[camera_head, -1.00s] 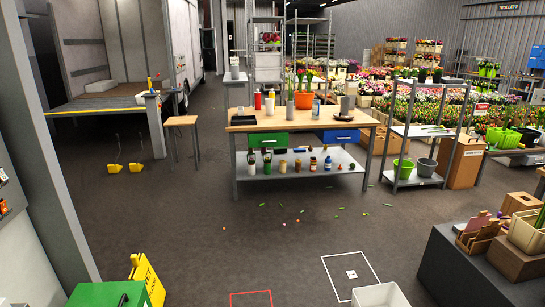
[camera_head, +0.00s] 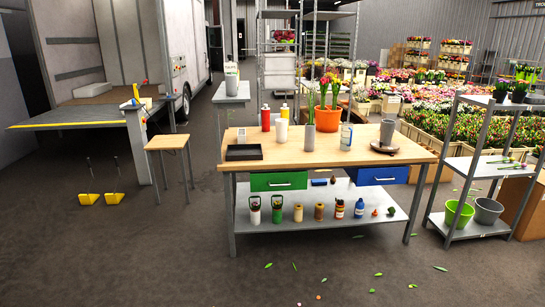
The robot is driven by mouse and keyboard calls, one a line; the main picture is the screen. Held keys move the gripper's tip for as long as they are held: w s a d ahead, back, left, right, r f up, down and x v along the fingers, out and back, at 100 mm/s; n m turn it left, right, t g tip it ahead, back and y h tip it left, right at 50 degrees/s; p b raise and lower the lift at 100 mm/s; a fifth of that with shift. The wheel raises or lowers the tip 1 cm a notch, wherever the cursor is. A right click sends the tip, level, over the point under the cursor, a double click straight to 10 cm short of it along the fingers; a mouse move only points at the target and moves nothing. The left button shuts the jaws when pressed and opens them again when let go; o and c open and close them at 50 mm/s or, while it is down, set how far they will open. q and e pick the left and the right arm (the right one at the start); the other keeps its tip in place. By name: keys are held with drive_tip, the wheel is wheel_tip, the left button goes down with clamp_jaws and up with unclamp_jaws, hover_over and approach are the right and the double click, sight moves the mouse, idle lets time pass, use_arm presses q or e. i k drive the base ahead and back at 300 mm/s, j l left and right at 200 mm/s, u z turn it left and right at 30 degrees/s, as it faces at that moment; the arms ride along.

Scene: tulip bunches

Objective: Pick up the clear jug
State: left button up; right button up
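A small clear-looking vessel with some blue on it (camera_head: 346,137), which may be the clear jug, stands upright on the wooden-topped table (camera_head: 290,160). It is right of a grey vase with green stems (camera_head: 310,140) and in front of the orange pot of tulips (camera_head: 327,119). It is too small to make out a handle or spout. Neither of my grippers is in view.
The tabletop also holds a dark tray (camera_head: 243,153), a white cup (camera_head: 282,132), a red bottle (camera_head: 265,119) and a grey vase (camera_head: 387,132). A wooden stool (camera_head: 167,143) stands left, a metal shelf (camera_head: 480,165) right. The floor in front has scattered leaves.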

sight(346, 128)
drive_tip(key=i+z, duration=0.2)
drive_tip(key=i, duration=0.4)
drive_tip(key=i+j+z, duration=0.2)
drive_tip(key=i, duration=0.35)
drive_tip(key=i+z, duration=0.2)
drive_tip(key=i, duration=0.4)
drive_tip(key=i+l+u, duration=0.1)
drive_tip(key=i, duration=0.4)
drive_tip(key=i+l+u, duration=0.15)
drive_tip(key=i, duration=0.4)
drive_tip(key=i+l+u, duration=0.6)
drive_tip(key=l, duration=0.2)
drive_tip(key=i+l+u, duration=0.25)
drive_tip(key=l, duration=0.25)
